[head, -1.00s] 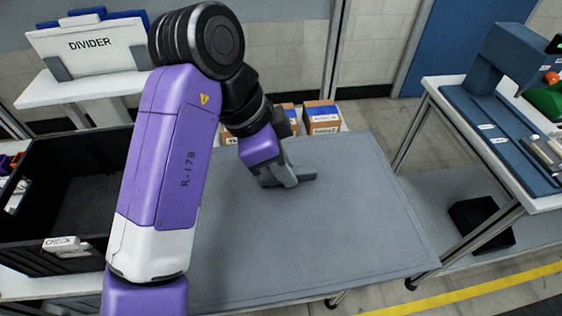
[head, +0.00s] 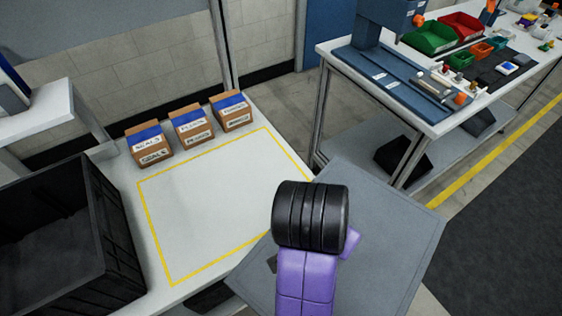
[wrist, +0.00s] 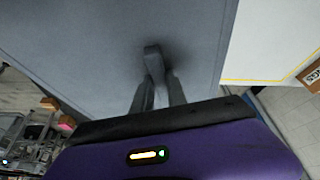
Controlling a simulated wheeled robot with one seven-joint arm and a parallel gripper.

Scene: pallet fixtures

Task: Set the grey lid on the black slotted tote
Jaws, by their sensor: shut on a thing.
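The grey lid (head: 395,235) is a wide flat panel at the bottom middle, right of the white table and seen at a slant. It fills much of the wrist view (wrist: 100,35). My gripper (wrist: 158,85) is shut on the lid's grey handle (wrist: 152,55). In the head view my purple and black arm hides most of the gripper and handle. The black slotted tote (head: 112,235) stands at the left with its top open. The part of its inside in view looks empty. The lid is well to the right of the tote, apart from it.
A yellow outline (head: 150,222) marks a bare area on the white table (head: 205,205). Several brown boxes (head: 191,126) stand along its back edge. A workbench (head: 425,110) with blue fixtures and coloured bins stands at the upper right, close beyond the lid.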

